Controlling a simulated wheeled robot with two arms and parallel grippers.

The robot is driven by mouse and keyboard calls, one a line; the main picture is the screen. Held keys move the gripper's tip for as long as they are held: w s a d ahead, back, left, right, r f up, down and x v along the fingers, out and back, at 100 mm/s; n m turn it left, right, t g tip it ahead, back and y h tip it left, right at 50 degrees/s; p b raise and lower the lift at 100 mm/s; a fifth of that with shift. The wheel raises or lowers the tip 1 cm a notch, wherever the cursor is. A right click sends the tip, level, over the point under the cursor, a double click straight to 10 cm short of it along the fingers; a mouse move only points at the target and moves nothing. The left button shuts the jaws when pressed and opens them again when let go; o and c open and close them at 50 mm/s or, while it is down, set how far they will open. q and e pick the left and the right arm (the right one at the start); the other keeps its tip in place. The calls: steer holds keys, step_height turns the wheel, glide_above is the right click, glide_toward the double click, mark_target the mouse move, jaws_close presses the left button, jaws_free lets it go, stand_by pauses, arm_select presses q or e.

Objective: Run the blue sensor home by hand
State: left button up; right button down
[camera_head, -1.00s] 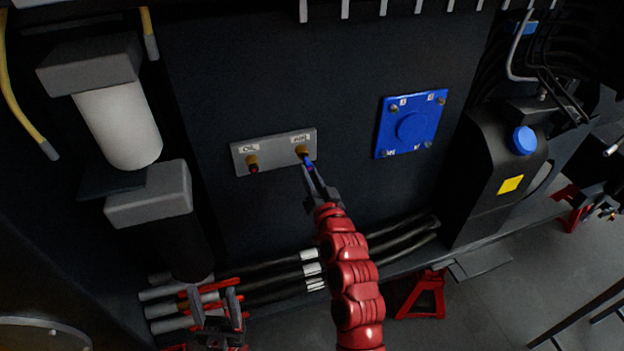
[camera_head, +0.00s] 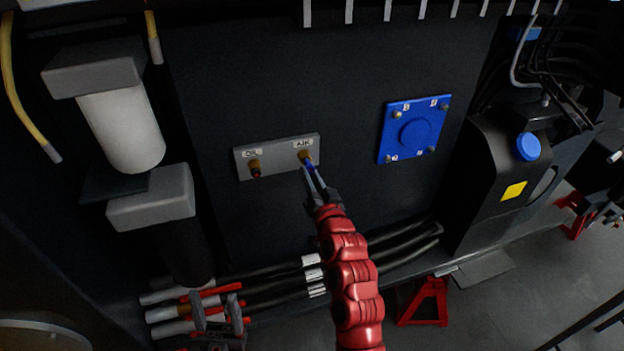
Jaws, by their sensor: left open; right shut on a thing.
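The blue sensor (camera_head: 309,163) sits at the brass port marked AIR (camera_head: 304,155) on the grey plate. How deep it is seated in the port, I cannot tell. My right gripper (camera_head: 314,178) is shut on the sensor from below, with its red arm reaching up from the bottom. My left gripper (camera_head: 218,305) is open at the lower left, in front of the hoses, apart from the plate.
A blue square cover (camera_head: 414,128) with corner bolts is right of the plate. A white filter (camera_head: 122,130) between grey blocks stands at the left. Black hoses (camera_head: 385,253) run below. A black tank with a blue cap (camera_head: 527,147) stands at the right. The dark panel around the plate is clear.

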steer(key=shift+x, duration=0.8)
steer(key=shift+f+b, duration=0.1)
steer(key=shift+b, duration=0.3)
stand_by(0.3)
steer(key=m, duration=0.5)
steer(key=shift+a+r+m+p, duration=0.15)
steer(key=shift+r+m+p, duration=0.1)
steer(key=shift+m+p, duration=0.15)
